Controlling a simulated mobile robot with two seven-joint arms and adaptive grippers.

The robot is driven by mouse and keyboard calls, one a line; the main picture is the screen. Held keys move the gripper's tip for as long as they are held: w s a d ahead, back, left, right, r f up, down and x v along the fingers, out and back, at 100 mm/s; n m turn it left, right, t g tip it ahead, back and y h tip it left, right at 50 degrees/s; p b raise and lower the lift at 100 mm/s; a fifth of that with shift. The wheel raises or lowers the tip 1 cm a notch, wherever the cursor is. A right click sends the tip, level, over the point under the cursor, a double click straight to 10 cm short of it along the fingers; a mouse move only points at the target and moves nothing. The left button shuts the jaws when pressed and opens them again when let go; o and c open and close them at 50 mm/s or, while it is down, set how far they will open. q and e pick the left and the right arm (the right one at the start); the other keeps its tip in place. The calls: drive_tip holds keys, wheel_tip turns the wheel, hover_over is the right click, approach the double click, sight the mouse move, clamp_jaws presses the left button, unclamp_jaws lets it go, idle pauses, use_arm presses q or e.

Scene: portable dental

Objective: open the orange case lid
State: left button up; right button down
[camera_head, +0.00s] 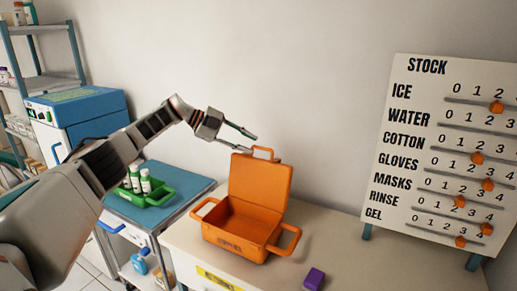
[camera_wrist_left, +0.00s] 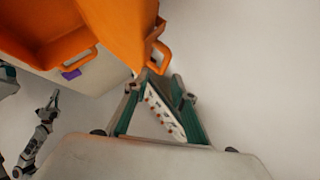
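The orange case (camera_head: 235,243) stands on the counter with its lid (camera_head: 261,185) raised, roughly upright at the back, and its inside exposed. The lid's handle (camera_head: 263,152) is at the top edge; it also shows in the left wrist view (camera_wrist_left: 157,55). My left gripper (camera_head: 253,144) is open, its two fingers apart, just behind and left of the lid handle. Nothing shows between its fingers, and whether one touches the handle I cannot tell. My right gripper (camera_wrist_left: 53,100) shows small at the left of the left wrist view, away from the case.
A purple block (camera_head: 314,279) lies on the counter (camera_head: 185,238) right of the case. A green tray (camera_head: 150,197) with bottles sits on a blue-topped cart (camera_head: 186,180) to the left. A stock board (camera_head: 440,160) stands at right. The wall is behind.

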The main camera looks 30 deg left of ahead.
use_arm(q)
drive_tip(key=v, duration=0.6)
drive_tip(key=shift+r, duration=0.1)
idle(0.4)
